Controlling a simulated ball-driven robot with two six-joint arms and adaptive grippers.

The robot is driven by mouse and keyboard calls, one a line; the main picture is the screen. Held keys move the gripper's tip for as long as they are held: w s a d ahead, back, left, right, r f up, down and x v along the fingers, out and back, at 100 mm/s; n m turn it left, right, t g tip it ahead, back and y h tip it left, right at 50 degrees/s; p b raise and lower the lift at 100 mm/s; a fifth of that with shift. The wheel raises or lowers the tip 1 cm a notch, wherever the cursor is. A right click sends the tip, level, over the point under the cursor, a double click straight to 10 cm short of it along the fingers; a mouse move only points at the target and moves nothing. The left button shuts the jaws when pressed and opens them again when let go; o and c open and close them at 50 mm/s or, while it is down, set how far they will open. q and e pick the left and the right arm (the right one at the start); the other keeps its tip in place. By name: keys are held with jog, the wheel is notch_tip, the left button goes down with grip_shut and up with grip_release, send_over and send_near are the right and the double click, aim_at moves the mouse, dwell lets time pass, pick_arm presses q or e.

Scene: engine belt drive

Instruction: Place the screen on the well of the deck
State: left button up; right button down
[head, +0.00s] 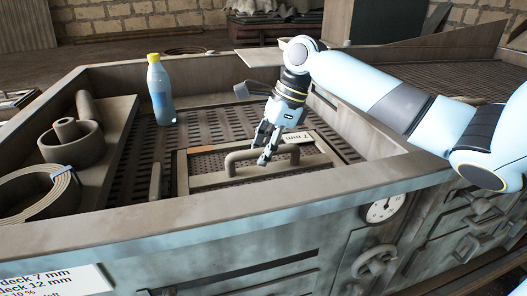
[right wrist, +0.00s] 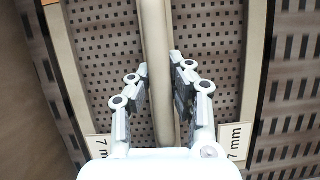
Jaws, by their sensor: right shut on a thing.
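The screen (head: 215,181) is a tan frame around a perforated plate, with a bar handle (head: 238,158) across it and a "7 mm" label. My right gripper (head: 264,157) is shut on the screen's handle. In the right wrist view the fingers (right wrist: 160,64) lie either side of the handle (right wrist: 156,35), with the perforated plate (right wrist: 105,50) below. I cannot tell whether the screen rests on the deck or hangs just above it. The well is not clearly visible. My left gripper is out of view.
A blue bottle with a yellow cap (head: 160,92) stands on the deck at the back left. A ring-shaped part (head: 72,143) and a coil (head: 38,192) lie on the left ledge. The housing's front rim (head: 240,203) is raised, with a dial (head: 384,208) below it.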

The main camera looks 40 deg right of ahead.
jog(key=shift+r, duration=0.1)
jog(key=c, duration=1.3)
grip_release()
jog(key=v, duration=1.2)
